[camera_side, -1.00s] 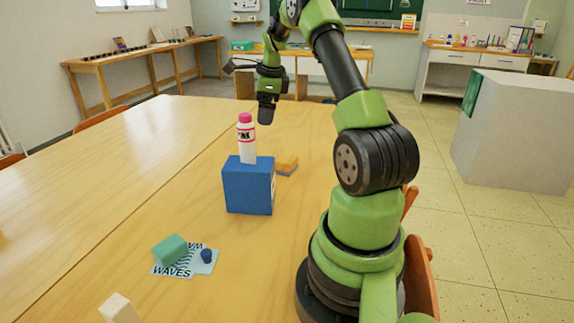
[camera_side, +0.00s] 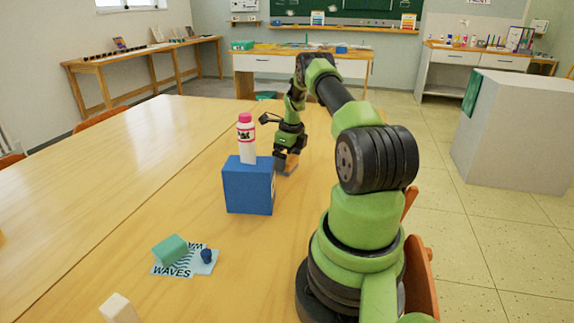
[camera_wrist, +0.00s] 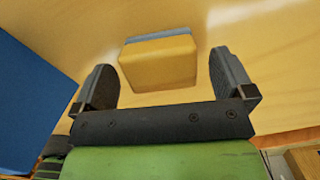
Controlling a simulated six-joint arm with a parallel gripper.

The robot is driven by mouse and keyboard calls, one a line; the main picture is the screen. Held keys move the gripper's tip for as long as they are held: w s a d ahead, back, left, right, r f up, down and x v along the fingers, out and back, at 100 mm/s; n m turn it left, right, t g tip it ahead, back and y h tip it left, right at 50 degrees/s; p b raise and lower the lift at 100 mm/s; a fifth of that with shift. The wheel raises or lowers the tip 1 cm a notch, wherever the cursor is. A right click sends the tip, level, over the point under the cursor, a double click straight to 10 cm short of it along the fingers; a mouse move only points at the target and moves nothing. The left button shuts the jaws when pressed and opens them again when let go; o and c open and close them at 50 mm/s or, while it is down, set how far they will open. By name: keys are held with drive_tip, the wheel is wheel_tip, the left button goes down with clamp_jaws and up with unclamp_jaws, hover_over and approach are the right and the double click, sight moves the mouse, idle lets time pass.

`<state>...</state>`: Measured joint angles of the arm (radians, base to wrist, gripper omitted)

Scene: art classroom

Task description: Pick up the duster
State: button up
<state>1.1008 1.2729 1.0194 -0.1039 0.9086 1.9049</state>
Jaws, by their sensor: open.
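The duster (camera_wrist: 158,66) is a yellow-orange block with a grey layer along its far side in the wrist view. It lies on the table between the two finger lines, with gaps on both sides. In the side view the duster (camera_side: 290,168) is mostly hidden behind my gripper (camera_side: 286,163). My gripper, also seen in the wrist view (camera_wrist: 162,62), is open and empty, pointing down close over the duster. I cannot tell whether the fingertips are down to its sides.
A blue box (camera_side: 247,188) stands close left of the duster, with a white, pink-capped bottle (camera_side: 246,140) on top. A teal block (camera_side: 170,249) and a small dark blue object (camera_side: 206,256) lie on a printed sheet (camera_side: 172,271) nearer the camera. The table's left side is clear.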

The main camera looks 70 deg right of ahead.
drive_tip(key=shift+f, duration=0.5)
drive_tip(key=shift+c, duration=0.2)
drive_tip(key=c, duration=0.9)
drive_tip(key=shift+c, duration=0.2)
drive_tip(key=shift+r, duration=0.15)
